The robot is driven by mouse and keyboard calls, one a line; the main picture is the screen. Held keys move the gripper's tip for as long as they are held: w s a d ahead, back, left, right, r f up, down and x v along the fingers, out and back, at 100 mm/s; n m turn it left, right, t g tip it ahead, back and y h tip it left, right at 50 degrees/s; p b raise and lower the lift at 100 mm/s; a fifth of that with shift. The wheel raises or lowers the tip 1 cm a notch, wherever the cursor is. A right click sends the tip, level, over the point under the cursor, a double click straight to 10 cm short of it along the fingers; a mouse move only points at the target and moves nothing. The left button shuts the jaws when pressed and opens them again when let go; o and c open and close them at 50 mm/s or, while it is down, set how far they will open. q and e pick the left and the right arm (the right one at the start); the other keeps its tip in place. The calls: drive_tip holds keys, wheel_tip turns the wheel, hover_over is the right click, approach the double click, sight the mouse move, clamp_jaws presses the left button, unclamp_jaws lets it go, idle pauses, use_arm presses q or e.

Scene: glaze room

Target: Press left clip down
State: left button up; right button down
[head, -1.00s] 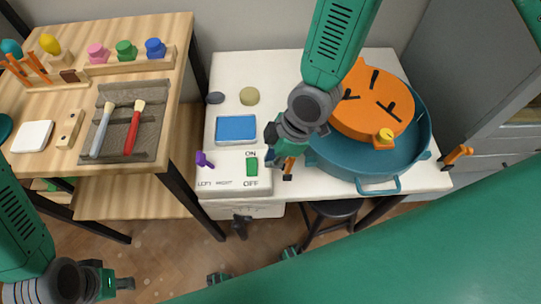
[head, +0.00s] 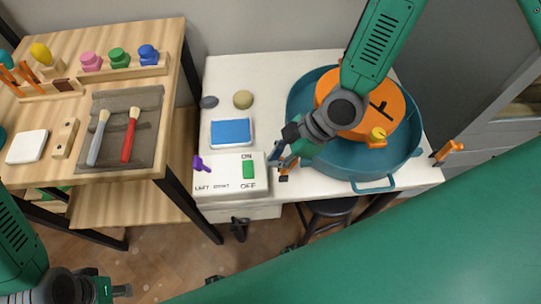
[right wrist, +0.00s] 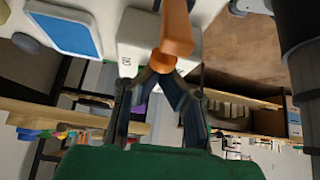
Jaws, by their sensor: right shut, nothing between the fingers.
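The left clip (head: 284,171) is a small orange lever at the left side of the blue basin (head: 375,184); in the head view my gripper partly covers it. In the right wrist view an orange lever end (right wrist: 175,38) stands large just beyond my fingertips. My right gripper (head: 276,158) is shut and empty, right beside the clip; its dark fingers (right wrist: 160,78) show in the wrist view. Contact cannot be told.
An orange slotted disc (head: 397,97) with a yellow knob lies over the basin. A switch panel (head: 226,174) with a purple lever and green switch is left of the clip. A blue sponge (head: 231,132) lies behind it. A wooden bench (head: 110,175) stands at left.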

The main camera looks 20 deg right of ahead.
sight(297, 161)
drive_tip(key=shift+s+d+r+p, duration=0.2)
drive_tip(key=shift+d+p, duration=0.15)
drive_tip(key=shift+d, duration=0.3)
drive_tip(key=shift+s+d+r+p, duration=0.15)
drive_tip(key=shift+d+p, duration=0.2)
drive_tip(key=shift+d, duration=0.25)
drive_tip(key=shift+s+d+f+p, duration=0.15)
drive_tip(key=shift+d+f, duration=0.05)
drive_tip(key=shift+d, duration=0.25)
drive_tip(key=shift+s+d+f+p, duration=0.1)
drive_tip(key=shift+d+f+p, duration=0.05)
drive_tip(key=shift+d, duration=0.25)
drive_tip(key=shift+s+d+f, duration=0.2)
drive_tip(key=shift+d+f, duration=0.1)
drive_tip(key=shift+d, duration=0.35)
drive_tip(key=shift+r+p, duration=0.15)
drive_tip(key=shift+p, duration=0.15)
drive_tip(key=shift+r+p, duration=0.65)
drive_tip(key=shift+r, duration=0.05)
